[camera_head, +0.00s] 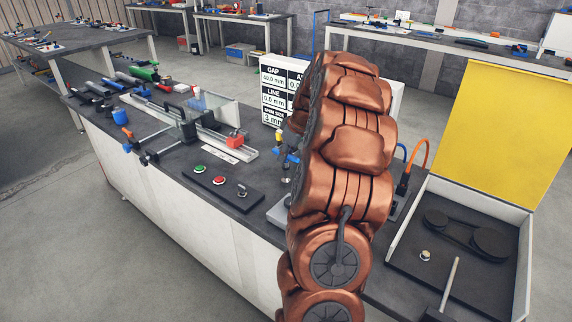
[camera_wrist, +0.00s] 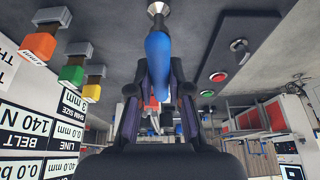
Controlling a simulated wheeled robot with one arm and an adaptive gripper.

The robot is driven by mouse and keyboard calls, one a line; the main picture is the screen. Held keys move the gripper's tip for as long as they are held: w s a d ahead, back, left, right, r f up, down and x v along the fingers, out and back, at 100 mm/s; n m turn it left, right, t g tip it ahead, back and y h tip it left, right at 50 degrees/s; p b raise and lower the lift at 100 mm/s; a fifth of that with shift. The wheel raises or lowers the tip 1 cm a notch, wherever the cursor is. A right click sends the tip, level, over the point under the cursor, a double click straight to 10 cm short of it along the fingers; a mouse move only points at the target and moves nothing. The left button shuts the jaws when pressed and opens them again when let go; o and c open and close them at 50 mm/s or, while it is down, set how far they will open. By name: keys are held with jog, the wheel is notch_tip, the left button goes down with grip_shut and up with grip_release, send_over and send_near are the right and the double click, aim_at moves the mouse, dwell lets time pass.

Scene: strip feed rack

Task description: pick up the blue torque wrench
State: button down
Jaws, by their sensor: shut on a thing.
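The blue torque wrench shows in the wrist view as a blue handle (camera_wrist: 158,50) with a round metal end at the top edge of the picture. My gripper (camera_wrist: 157,78) is shut on the blue handle, with one dark finger on each side of it. In the head view my copper arm stands in front and hides most of the gripper and the wrench.
A button panel (camera_head: 222,187) with green and red buttons lies on the bench left of my arm. A strip feed rail (camera_head: 185,125) lies behind it. A display board (camera_head: 278,95) stands behind my arm. An open box with a yellow lid (camera_head: 510,130) is at right. Coloured blocks (camera_wrist: 72,74) show in the wrist view.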

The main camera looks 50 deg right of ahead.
jog(key=shift+d+r, duration=0.1)
jog(key=shift+r, duration=0.5)
notch_tip(320, 180, up, 9)
jog(key=shift+f+b, duration=0.1)
jog(key=shift+b, duration=1)
jog(key=c, duration=1.7)
grip_release()
grip_shut()
